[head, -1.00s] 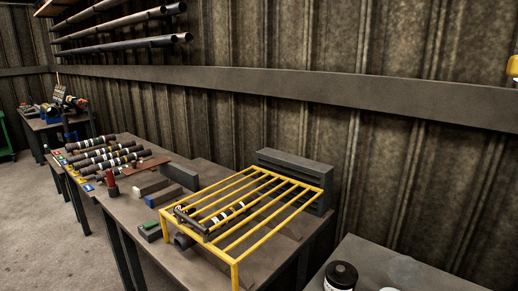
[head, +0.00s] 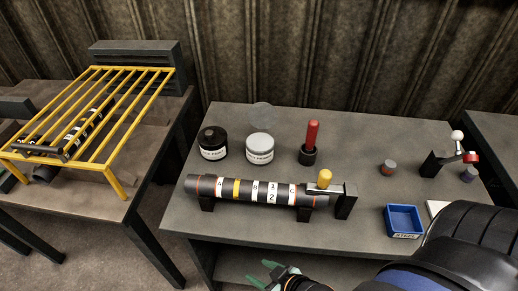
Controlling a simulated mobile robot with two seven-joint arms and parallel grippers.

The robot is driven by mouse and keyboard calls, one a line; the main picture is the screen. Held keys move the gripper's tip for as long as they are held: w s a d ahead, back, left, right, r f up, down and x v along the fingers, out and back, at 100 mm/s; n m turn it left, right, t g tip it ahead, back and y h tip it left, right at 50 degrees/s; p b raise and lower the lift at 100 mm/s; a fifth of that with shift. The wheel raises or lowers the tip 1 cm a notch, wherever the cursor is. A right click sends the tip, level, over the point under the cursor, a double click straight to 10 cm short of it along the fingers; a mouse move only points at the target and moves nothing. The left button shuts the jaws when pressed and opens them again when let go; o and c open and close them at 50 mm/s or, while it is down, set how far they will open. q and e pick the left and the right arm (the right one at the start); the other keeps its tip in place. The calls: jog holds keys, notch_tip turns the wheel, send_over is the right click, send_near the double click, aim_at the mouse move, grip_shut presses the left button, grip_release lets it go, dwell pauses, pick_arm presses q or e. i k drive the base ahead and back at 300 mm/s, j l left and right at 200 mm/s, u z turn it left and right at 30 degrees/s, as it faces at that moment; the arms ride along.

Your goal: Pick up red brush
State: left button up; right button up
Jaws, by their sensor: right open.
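The red brush (head: 312,134) stands upright in a small black cup (head: 308,156) on the grey table (head: 380,142). Only its red handle shows; its lower end is hidden in the cup. My right gripper (head: 263,273) is at the bottom of the head view, in front of the table's near edge, well apart from the brush. Its teal fingertips are spread and nothing is between them. My left gripper is not in view.
A striped shaft (head: 258,190) lies on supports at the table front, with a yellow knob (head: 325,176) by its right end. Two paint jars (head: 213,144) (head: 260,147) stand left of the brush. A blue tray (head: 404,219) is at right. A yellow rack (head: 120,130) stands on the left table.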

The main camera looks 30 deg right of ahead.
aim_at(313, 125)
jog(key=z, duration=1.45)
